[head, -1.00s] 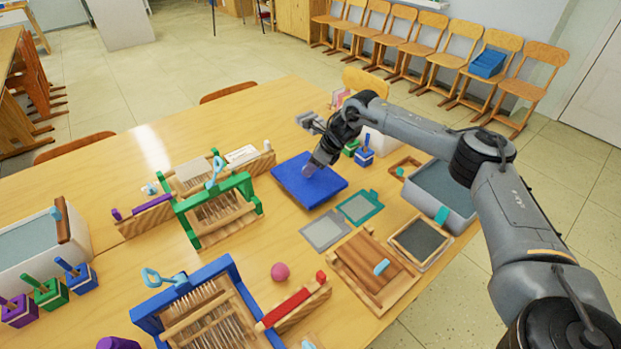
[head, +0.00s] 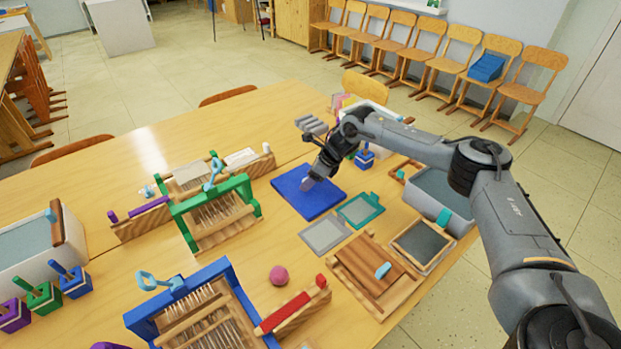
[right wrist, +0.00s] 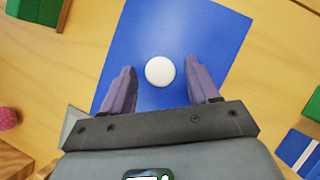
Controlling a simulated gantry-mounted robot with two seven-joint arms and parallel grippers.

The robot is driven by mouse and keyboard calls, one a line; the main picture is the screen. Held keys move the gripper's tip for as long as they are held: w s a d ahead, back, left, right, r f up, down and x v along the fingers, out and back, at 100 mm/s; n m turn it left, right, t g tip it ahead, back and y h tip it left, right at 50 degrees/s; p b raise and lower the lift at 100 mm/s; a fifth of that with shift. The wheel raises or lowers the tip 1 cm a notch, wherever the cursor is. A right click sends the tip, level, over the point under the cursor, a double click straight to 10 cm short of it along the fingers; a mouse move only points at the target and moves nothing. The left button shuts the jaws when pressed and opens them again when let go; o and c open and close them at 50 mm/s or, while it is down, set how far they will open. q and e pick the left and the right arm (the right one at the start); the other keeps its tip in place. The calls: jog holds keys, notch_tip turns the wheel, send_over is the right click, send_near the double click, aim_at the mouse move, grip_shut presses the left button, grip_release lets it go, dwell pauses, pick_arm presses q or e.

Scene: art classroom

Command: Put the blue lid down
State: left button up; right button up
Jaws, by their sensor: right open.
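The blue lid (head: 309,199) lies flat on the wooden table, right of the green frame. In the right wrist view the lid (right wrist: 185,40) shows a round white knob (right wrist: 160,71) on its top. My right gripper (head: 306,184) is over the lid, with its fingertips low at the knob. In the right wrist view its two fingers (right wrist: 162,88) are spread, one on each side of the knob, with gaps between. The lid's near edge is hidden by the gripper body. My left gripper is not in view.
A green-framed loom (head: 215,213) stands left of the lid. A grey panel (head: 325,235) and a teal-framed screen (head: 360,210) lie in front of it. A grey-blue tub (head: 440,195) is at right. The table (head: 150,150) is clear at back left.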

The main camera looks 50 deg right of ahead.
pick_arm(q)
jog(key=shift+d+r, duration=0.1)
pick_arm(e)
jog(key=shift+r, duration=0.15)
jog(key=shift+s+d+r, duration=0.1)
jog(key=shift+s+r, duration=0.1)
jog(key=shift+r, duration=0.1)
pick_arm(q)
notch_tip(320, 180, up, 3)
jog(key=p, duration=0.3)
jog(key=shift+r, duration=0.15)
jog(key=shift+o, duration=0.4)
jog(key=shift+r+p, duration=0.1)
jog(key=shift+p, duration=0.2)
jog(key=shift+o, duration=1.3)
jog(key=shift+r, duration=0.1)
pick_arm(e)
jog(key=v, duration=1.1)
jog(key=shift+s, duration=0.1)
